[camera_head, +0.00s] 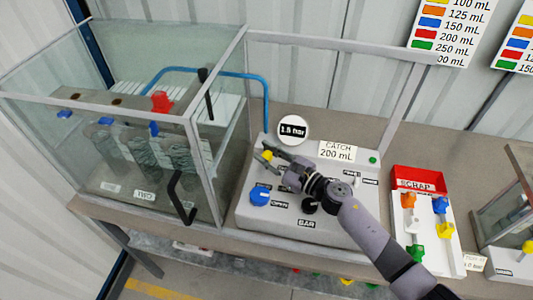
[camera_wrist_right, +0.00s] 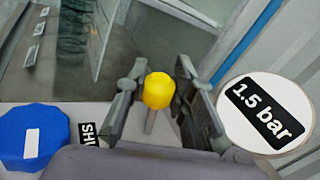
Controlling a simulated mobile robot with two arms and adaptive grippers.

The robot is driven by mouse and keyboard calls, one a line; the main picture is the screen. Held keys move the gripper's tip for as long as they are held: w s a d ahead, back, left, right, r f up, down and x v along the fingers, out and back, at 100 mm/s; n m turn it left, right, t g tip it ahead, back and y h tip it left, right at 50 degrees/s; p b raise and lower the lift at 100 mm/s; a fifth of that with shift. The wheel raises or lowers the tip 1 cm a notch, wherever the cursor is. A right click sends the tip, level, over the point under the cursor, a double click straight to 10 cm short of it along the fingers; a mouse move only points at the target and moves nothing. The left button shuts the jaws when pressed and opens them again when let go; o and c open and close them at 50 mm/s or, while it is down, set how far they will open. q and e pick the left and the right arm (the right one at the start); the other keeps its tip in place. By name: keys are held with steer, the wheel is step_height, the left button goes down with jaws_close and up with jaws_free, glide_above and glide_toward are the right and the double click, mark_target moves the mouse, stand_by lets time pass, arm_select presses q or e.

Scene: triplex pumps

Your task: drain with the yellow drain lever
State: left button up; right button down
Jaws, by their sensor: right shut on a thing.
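The yellow drain lever (camera_head: 266,156) stands on the grey panel (camera_head: 255,222), and its round knob also shows in the right wrist view (camera_wrist_right: 158,90) on a thin stem. My right gripper (camera_head: 271,153) reaches it from the lower right, with one finger on each side of the knob. It is shut on the lever; in the wrist view the fingertips (camera_wrist_right: 162,82) flank the knob. The gauge (camera_head: 293,130) behind reads 1.5 bar. A sign reads "CATCH 200 mL" (camera_head: 337,152). Part of the panel is hidden under my right arm. My left gripper is not in view.
A blue knob (camera_head: 260,196) sits left of my gripper, and a black knob (camera_head: 309,206) is under my wrist. A glass-walled tank cabinet (camera_head: 215,150) with a black handle (camera_head: 180,197) stands at left. A red scrap tray (camera_head: 419,174) and coloured valves stand at right.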

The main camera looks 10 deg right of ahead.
steer(key=w+m+p, duration=0.1)
steer(key=p, duration=0.1)
steer(key=w+r+m+g+p, duration=0.1)
steer(key=p, duration=0.1)
steer(key=shift+w+d+h, duration=0.1)
steer(key=shift+d+h, duration=0.25)
steer(key=shift+h, duration=0.05)
steer(key=shift+w+d+f+m+g+p, duration=0.1)
steer(key=shift+w+m+g+p, duration=0.2)
steer(key=shift+m, duration=0.2)
steer(key=shift+w+d+f+m, duration=0.1)
steer(key=shift+w+f+m, duration=0.25)
steer(key=shift+m, duration=0.05)
steer(key=c, duration=1.4)
jaws_free()
steer(key=shift+o, duration=0.2)
steer(key=shift+r, duration=0.1)
